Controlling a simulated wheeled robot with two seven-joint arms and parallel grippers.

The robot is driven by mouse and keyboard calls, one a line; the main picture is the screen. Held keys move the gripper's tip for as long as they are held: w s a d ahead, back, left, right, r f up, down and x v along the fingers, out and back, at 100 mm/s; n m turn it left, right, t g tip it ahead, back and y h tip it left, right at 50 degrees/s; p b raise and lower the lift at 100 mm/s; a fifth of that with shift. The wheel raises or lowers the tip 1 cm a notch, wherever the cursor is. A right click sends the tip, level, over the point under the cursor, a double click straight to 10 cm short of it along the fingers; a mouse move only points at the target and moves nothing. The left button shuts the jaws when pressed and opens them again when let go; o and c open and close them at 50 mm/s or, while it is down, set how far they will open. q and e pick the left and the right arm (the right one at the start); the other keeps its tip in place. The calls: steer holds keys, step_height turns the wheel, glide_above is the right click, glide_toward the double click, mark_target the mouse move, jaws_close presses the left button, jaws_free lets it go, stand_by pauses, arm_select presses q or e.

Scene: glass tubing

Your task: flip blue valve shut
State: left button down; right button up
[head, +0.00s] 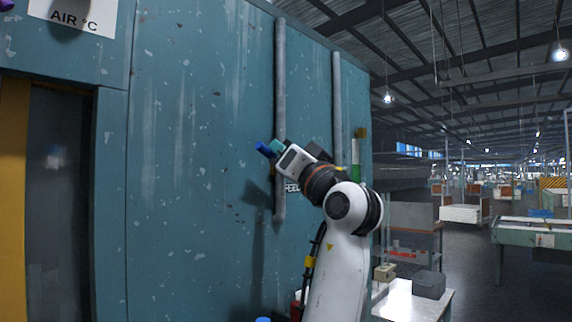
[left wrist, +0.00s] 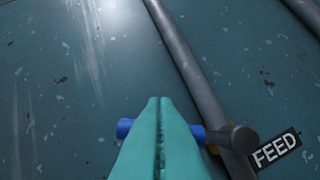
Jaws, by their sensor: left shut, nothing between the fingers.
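The blue valve handle (head: 264,149) sticks out to the left of a grey vertical pipe (head: 280,70) on the teal wall. In the left wrist view the blue handle (left wrist: 124,128) lies roughly crosswise to the pipe (left wrist: 187,60), near a dark round fitting (left wrist: 243,139). My left gripper (head: 275,147) is at the handle in the head view. Its teal fingers (left wrist: 160,102) are pressed together with nothing between them and hide the handle's middle. I cannot tell whether they touch it. My right gripper is not in view.
A FEED label (left wrist: 275,150) sits right of the pipe. A second pipe (head: 337,90) with a green-and-white part (head: 355,155) stands further right. A table (head: 410,303) carries a grey box (head: 428,284). The wall (head: 190,150) left of the valve is clear.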

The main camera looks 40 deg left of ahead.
arm_select(q)
steer(key=n+g, duration=0.1)
steer(key=f+n+b, duration=0.1)
steer(key=n, duration=0.1)
steer(key=shift+s+f+g+y, duration=0.2)
steer(key=shift+g+y, duration=0.2)
steer(key=shift+s+f+b, duration=0.2)
steer(key=shift+f+b, duration=0.4)
steer(key=shift+b, duration=0.45)
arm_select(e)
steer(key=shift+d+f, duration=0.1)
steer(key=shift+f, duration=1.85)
arm_select(q)
steer(key=shift+a, duration=0.1)
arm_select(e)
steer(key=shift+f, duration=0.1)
